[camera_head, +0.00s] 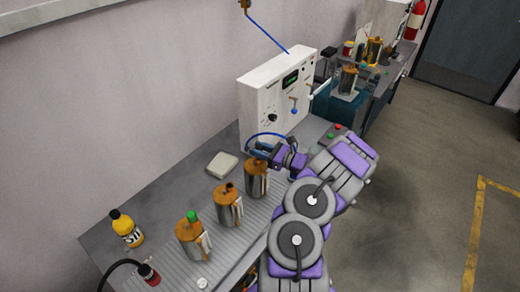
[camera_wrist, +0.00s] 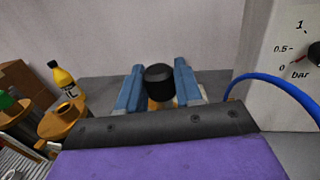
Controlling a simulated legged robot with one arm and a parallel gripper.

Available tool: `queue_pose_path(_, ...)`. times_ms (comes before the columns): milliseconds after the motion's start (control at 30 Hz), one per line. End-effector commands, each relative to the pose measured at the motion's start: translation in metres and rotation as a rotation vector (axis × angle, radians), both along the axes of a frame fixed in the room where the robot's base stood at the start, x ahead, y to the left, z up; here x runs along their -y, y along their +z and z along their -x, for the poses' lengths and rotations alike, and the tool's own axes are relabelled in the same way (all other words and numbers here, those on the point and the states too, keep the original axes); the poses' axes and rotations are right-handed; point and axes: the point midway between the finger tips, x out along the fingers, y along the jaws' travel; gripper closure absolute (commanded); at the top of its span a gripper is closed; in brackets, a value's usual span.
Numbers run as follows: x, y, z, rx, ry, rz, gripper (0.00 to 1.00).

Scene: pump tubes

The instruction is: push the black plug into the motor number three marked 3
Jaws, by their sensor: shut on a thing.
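My gripper (camera_head: 262,150) is at the top of the farthest of three silver motors with orange tops (camera_head: 257,182). In the wrist view its blue fingers (camera_wrist: 159,72) are shut on the black plug (camera_wrist: 160,88), one on each side. Some orange of a motor top shows just below the plug; I cannot tell how deep the plug sits. The middle motor (camera_head: 229,208) stands beside it, and its orange top also shows in the wrist view (camera_wrist: 62,122). The nearest motor (camera_head: 193,240) carries a green plug (camera_head: 192,216). No number 3 is readable on any motor.
A white control box (camera_head: 268,95) with a gauge stands behind the gripper, and a blue hose (camera_wrist: 275,88) curves from it close by. A yellow bottle (camera_head: 126,228), a pale block (camera_head: 221,165) and a red-capped item (camera_head: 149,274) are on the grey bench (camera_head: 165,200).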

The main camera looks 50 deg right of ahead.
Motion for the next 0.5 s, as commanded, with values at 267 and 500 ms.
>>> queue_pose_path(267, 0.0, -0.007, 0.0, 0.0, 0.0, 0.0, 0.95)
queue_pose_path(500, 0.0, -0.012, 0.0, 0.0, -0.001, 0.0, 0.95)
